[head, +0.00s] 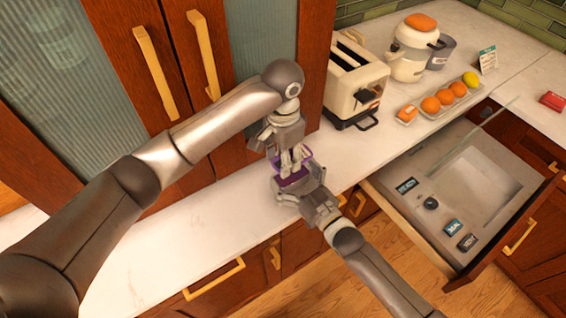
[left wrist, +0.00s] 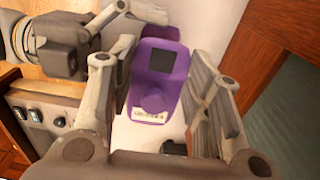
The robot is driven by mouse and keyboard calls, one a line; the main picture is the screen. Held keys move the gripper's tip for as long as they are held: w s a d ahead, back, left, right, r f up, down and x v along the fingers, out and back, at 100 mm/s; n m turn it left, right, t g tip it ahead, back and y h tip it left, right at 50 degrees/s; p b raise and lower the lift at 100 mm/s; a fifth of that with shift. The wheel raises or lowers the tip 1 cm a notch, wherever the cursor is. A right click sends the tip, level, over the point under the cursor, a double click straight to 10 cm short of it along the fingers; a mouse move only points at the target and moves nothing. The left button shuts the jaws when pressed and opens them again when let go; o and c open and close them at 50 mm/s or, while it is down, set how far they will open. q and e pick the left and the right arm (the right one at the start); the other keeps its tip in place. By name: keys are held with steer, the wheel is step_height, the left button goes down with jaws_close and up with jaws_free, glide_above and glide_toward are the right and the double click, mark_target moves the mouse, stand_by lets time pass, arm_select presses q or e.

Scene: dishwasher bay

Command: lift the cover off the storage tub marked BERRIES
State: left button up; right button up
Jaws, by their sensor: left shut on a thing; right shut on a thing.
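The purple storage tub (head: 292,180) stands on the white counter, mostly hidden by my grippers. In the left wrist view its purple cover (left wrist: 160,82) shows a round knob, a dark square patch and a small pale label too small to read. My left gripper (head: 291,164) points down over the tub, shut with the cover's knob between its fingers. My right gripper (head: 299,186) comes from the front right and is shut on the tub's side. I cannot tell whether the cover is apart from the tub.
A tall cabinet (head: 150,60) stands behind on the left. A toaster (head: 355,80), a cooker (head: 408,50) and a tray with several oranges and a lemon (head: 470,79) sit further right. An open drawer (head: 400,215) juts out right of my right gripper. The counter's left part is clear.

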arm_select(q)
steer(key=shift+r, duration=0.2)
arm_select(e)
steer(key=o, duration=1)
steer(key=shift+o, duration=0.2)
